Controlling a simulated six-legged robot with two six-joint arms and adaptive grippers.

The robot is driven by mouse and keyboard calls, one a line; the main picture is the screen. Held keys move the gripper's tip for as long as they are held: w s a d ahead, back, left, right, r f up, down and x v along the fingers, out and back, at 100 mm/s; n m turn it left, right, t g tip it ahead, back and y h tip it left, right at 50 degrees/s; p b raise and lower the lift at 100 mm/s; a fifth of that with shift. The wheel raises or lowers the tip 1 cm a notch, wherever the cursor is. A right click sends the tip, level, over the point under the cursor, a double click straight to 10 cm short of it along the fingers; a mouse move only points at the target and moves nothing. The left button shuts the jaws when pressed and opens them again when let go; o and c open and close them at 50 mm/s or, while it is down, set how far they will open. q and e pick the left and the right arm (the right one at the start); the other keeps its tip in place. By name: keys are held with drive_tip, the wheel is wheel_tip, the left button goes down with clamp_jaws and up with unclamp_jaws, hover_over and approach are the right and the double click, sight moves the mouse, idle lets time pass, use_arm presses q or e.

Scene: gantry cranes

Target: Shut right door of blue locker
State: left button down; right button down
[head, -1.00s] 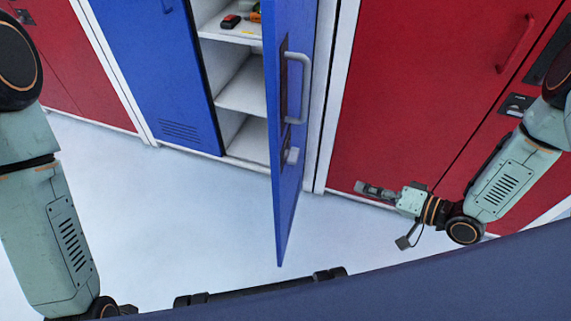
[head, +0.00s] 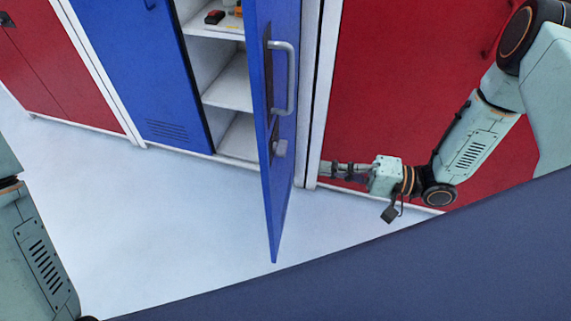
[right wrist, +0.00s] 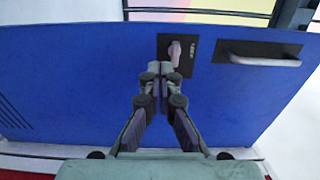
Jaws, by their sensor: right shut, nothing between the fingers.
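The right door (head: 284,105) of the blue locker stands open, swung out toward me. Its outer face, with a grey handle (head: 290,78) and a lock knob (head: 280,148), faces right. My right gripper (head: 328,168) is to the right of that face, pointing left at it, about lock height, with a gap between. In the right wrist view, the blue door (right wrist: 85,75) fills most of the picture, and my right gripper (right wrist: 162,72) is shut and empty just below the lock (right wrist: 176,52). My left gripper is out of view; only part of my left arm shows.
The locker's left door (head: 135,70) is closed. White shelves (head: 228,82) inside hold a small red and black item (head: 214,17) and an orange one. Red lockers (head: 385,100) stand on both sides. The pale floor (head: 160,215) before the locker is clear.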

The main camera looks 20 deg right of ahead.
sight(271, 161)
drive_tip(key=b+x, duration=0.3)
drive_tip(key=x, duration=0.5)
drive_tip(key=shift+w+a, duration=0.1)
drive_tip(key=shift+a, duration=0.15)
drive_tip(key=shift+w+a, duration=0.25)
drive_tip(key=shift+a, duration=0.2)
drive_tip(key=shift+a, duration=0.1)
